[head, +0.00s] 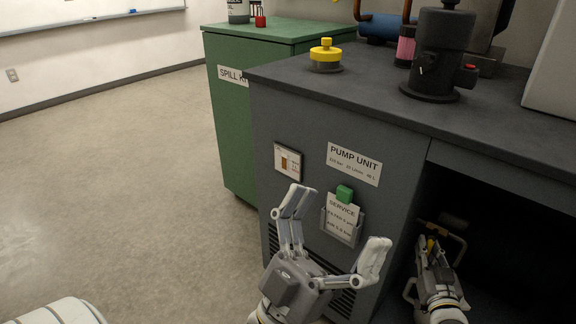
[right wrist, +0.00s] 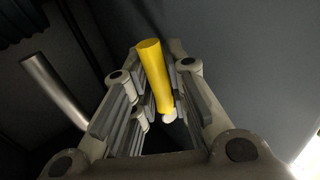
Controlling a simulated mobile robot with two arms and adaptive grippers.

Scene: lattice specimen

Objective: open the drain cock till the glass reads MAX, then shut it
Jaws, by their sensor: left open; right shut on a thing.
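The yellow handle of the drain cock (right wrist: 153,70) stands between the fingers of my right gripper (right wrist: 160,90), which is shut on it. In the head view this gripper (head: 432,256) is in the dark opening at lower right, and a bit of yellow shows between its fingers. The cock's body and outlet are hidden. A small framed plate with a brown column (head: 287,162) is on the grey front; I cannot tell whether it is the glass, and its marks are too small to read. My left gripper (head: 330,232) is open and empty before the front.
The grey pump bench (head: 330,95) bears a PUMP UNIT label (head: 354,164) and a SERVICE card (head: 342,214) in a holder. A yellow-topped knob (head: 326,56) and a dark pump (head: 438,55) stand on top. A green cabinet (head: 232,130) adjoins. The floor at left is free.

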